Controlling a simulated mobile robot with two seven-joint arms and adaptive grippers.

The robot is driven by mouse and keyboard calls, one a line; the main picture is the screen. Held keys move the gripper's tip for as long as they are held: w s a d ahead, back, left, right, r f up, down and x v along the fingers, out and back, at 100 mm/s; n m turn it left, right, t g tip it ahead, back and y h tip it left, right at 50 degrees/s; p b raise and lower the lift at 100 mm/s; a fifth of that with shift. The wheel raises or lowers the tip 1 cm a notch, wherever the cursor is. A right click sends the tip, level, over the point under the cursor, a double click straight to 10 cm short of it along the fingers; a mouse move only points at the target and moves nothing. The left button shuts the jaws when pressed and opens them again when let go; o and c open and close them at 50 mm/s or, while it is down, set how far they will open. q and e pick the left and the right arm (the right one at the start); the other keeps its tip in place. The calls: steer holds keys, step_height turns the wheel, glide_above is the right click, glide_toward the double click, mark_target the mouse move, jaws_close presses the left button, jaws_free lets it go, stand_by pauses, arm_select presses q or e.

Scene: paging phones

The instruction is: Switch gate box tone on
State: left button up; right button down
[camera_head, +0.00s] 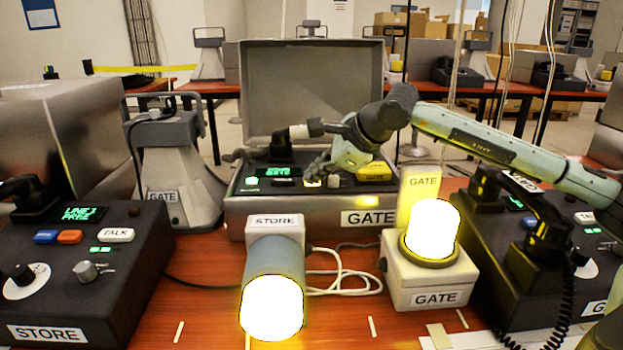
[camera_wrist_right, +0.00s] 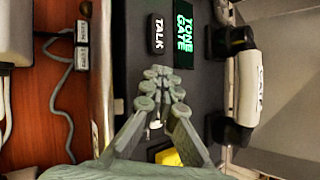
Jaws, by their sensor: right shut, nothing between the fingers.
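The gate box is an open metal case with a GATE label (camera_head: 370,218) on its front, in the middle of the head view. Its green screen (camera_head: 278,171) is lit; in the wrist view the screen (camera_wrist_right: 184,40) reads TONE GATE. My right gripper (camera_head: 316,172) is shut and empty, low over the panel. In the wrist view its fingertips (camera_wrist_right: 163,80) are together just below the black TALK button (camera_wrist_right: 157,34). A small pale control (camera_wrist_right: 155,124) is partly hidden behind the fingers. A yellow button (camera_head: 373,172) is at the panel's right. My left gripper is not in view.
A glowing gate lamp (camera_head: 433,230) and a glowing store lamp (camera_head: 272,305) stand before the case. The store phone (camera_head: 90,270) is at left, another dark phone (camera_head: 540,235) at right. A handset (camera_wrist_right: 248,85) lies along the panel. White cable (camera_head: 340,275) loops on the table.

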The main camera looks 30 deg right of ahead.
steer(key=shift+r, duration=0.2)
step_height(320, 180, up, 6)
steer(key=p, duration=0.4)
steer(key=shift+r+p, duration=0.1)
steer(key=shift+p, duration=0.2)
stand_by(0.3)
